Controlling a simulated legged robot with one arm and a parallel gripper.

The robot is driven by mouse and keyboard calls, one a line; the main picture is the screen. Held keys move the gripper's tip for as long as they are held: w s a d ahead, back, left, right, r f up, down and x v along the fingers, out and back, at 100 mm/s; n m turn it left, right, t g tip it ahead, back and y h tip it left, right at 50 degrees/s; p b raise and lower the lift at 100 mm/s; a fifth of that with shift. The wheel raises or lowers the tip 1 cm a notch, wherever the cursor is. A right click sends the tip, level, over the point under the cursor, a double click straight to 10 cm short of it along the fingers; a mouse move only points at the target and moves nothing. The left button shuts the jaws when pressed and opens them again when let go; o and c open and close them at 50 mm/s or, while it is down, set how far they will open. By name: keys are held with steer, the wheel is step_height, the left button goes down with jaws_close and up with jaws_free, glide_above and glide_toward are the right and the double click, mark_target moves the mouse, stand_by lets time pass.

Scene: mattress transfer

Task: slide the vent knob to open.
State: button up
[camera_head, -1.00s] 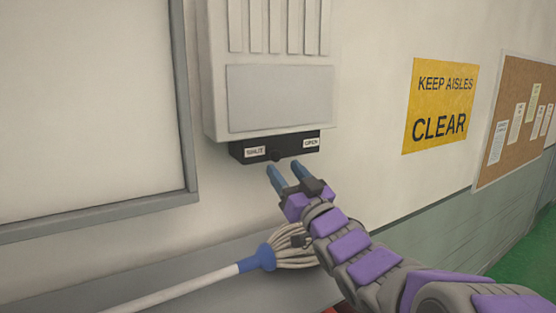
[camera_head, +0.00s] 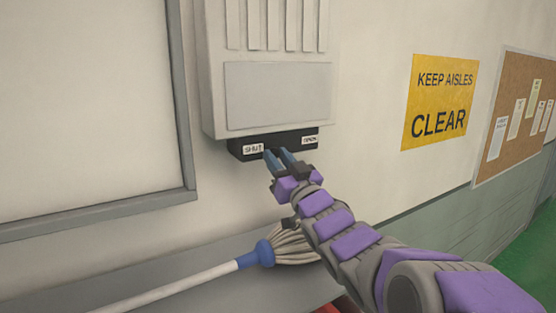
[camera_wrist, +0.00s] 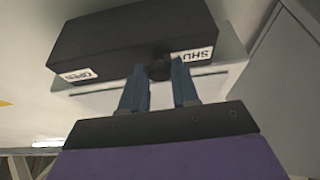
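The black vent control box (camera_head: 238,151) is under a pale grey wall unit (camera_head: 278,95). It has a SHUT label (camera_head: 253,148) on the left and an OPEN label (camera_head: 310,140) on the right. The wrist view shows it turned over, with SHUT on the right. There the round dark vent knob (camera_wrist: 158,70) sits close to the SHUT label. My gripper (camera_head: 279,153) is at the box, its blue fingers apart. In the wrist view the fingertips (camera_wrist: 158,78) stand either side of the knob; contact is unclear. The fingers hide the knob in the head view.
A white-handled mop (camera_head: 264,254) with a blue collar lies below my arm along a grey ledge. A framed board (camera_head: 90,100) is at left. A yellow sign (camera_head: 440,102) and a cork board (camera_head: 518,115) hang at right. The wall between is bare.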

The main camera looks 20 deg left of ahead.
jaws_close()
steer(key=p, duration=0.4)
glide_toward(297, 140)
steer(key=x, duration=0.4)
steer(key=shift+w+a+r, duration=0.15)
steer(key=shift+w+a, duration=0.05)
steer(key=shift+w, duration=0.2)
steer(key=shift+s+a, duration=0.1)
